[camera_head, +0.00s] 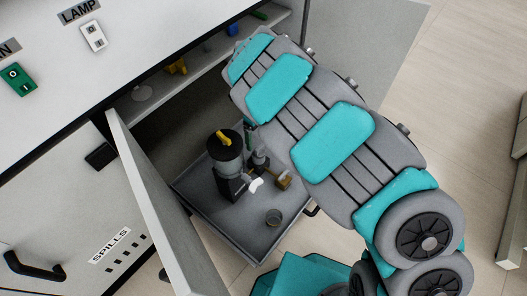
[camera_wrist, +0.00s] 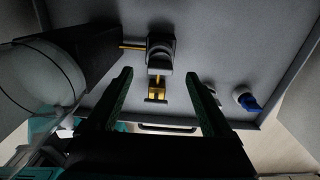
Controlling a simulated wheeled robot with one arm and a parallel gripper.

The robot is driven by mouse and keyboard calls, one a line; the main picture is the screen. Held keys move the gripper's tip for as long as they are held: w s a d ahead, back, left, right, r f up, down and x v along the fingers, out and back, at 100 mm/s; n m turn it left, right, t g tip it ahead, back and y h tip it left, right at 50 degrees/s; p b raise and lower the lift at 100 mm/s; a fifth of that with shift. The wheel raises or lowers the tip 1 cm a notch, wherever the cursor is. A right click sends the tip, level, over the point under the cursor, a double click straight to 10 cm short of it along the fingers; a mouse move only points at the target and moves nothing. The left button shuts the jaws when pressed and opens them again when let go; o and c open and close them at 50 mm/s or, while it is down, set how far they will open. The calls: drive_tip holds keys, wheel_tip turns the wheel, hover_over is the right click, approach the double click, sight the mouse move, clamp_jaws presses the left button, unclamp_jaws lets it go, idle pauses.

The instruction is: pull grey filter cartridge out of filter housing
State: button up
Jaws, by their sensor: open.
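A dark upright unit (camera_head: 226,160) with a black round cap and a yellow handle stands on the grey pull-out tray (camera_head: 238,226); it looks like the filter housing. In the wrist view a pale, see-through cylinder (camera_wrist: 42,82) on a dark block fills the left side, probably part of that unit. I cannot make out the grey filter cartridge for certain. My gripper (camera_wrist: 158,76) is open, its two dark green fingers apart with nothing held between them. A grey fitting with brass parts (camera_wrist: 160,55) shows beyond the fingertips. In the head view my arm hides most of the gripper.
A blue-tipped item (camera_wrist: 246,99) lies to the right in the wrist view. The open cabinet door (camera_head: 158,205) stands left of the tray. A shelf (camera_head: 150,108) with small items runs above.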

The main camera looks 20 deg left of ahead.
sight(259, 147)
drive_tip(key=f, duration=0.6)
drive_tip(key=shift+s+d+f, duration=0.1)
drive_tip(key=shift+d, duration=0.2)
clamp_jaws()
idle(0.4)
wheel_tip(259, 147, up, 11)
drive_tip(key=shift+f+p, duration=0.1)
drive_tip(key=shift+p, duration=0.25)
drive_tip(key=shift+r+p, duration=0.6)
drive_tip(key=shift+r, duration=0.55)
